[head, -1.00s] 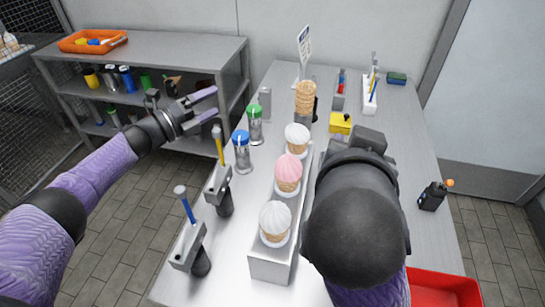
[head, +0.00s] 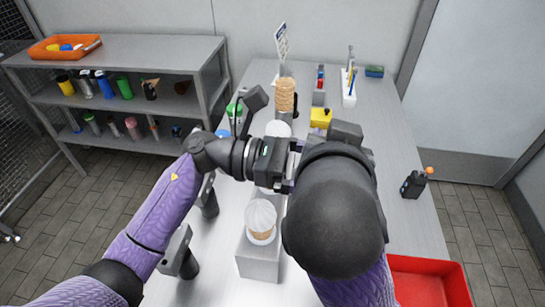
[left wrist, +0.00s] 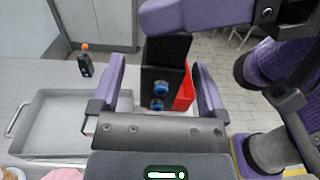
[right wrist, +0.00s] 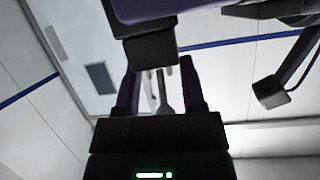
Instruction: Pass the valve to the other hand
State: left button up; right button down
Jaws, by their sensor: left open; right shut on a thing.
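The valve is hidden in the head view, behind my forearms. The left wrist view shows blue round parts (left wrist: 161,88), apparently the valve's, against a black block between my left fingers. The right wrist view shows slim grey metal parts (right wrist: 162,92), which look like the valve, between my right fingers (right wrist: 158,72). My right gripper is shut on it. My left gripper (left wrist: 158,75) is open, its purple fingers on either side of the blue parts; I cannot tell whether they touch. In the head view the left hand (head: 280,160) meets the right arm over the table.
A grey trough with ice-cream cones (head: 261,217) stands below the arms. A red bin (head: 440,280) is at the front right, and a black bottle (head: 415,184) at the right edge. Shelves (head: 130,52) stand at the left. The table's right part is mostly clear.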

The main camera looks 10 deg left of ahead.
pick_arm(q)
jog(key=shift+d, duration=1.6)
jog(key=shift+w, duration=0.1)
